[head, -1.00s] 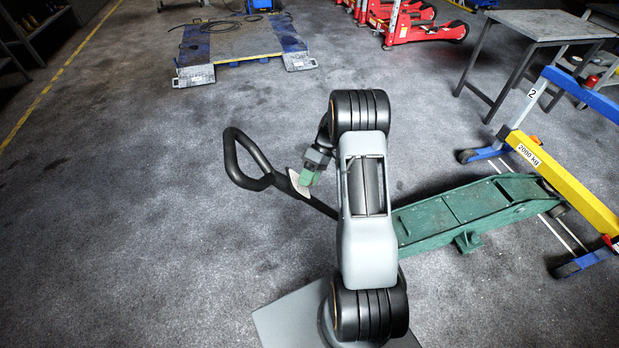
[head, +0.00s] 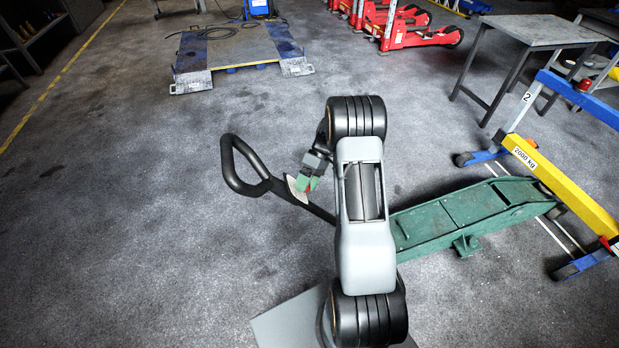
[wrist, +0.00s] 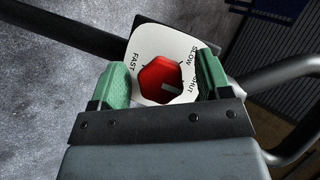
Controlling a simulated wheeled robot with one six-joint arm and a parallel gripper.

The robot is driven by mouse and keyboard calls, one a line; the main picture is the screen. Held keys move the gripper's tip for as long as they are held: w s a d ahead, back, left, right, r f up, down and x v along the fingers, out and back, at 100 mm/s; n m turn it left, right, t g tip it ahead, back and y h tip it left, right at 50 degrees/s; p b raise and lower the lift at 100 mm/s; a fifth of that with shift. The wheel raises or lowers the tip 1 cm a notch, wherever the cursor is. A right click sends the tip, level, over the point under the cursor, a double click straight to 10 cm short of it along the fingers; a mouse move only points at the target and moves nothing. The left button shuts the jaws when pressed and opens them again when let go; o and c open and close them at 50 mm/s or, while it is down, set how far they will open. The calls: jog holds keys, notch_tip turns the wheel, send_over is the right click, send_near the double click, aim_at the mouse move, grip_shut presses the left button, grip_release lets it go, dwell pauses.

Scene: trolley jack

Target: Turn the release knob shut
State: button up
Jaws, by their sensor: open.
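The red release knob (wrist: 162,82) sits on a white plate (wrist: 150,48) marked FAST, SLOW and SHUT, in the middle of the wrist view. In the head view my gripper (head: 308,184) is at the plate (head: 296,190) on the black jack handle (head: 245,172). The green trolley jack (head: 470,212) stands behind my arm.
A blue and yellow beam (head: 550,175) marked 2000 kg stands at the right, by the jack's far end. A grey table (head: 530,30) and red jacks (head: 420,35) stand behind. A low platform (head: 235,50) is at the back left. The left floor is clear.

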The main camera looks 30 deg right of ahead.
jog(key=v, duration=1.3)
jog(key=shift+w+d+r, duration=0.15)
jog(key=shift+d+r, duration=0.05)
jog(key=shift+d, duration=0.05)
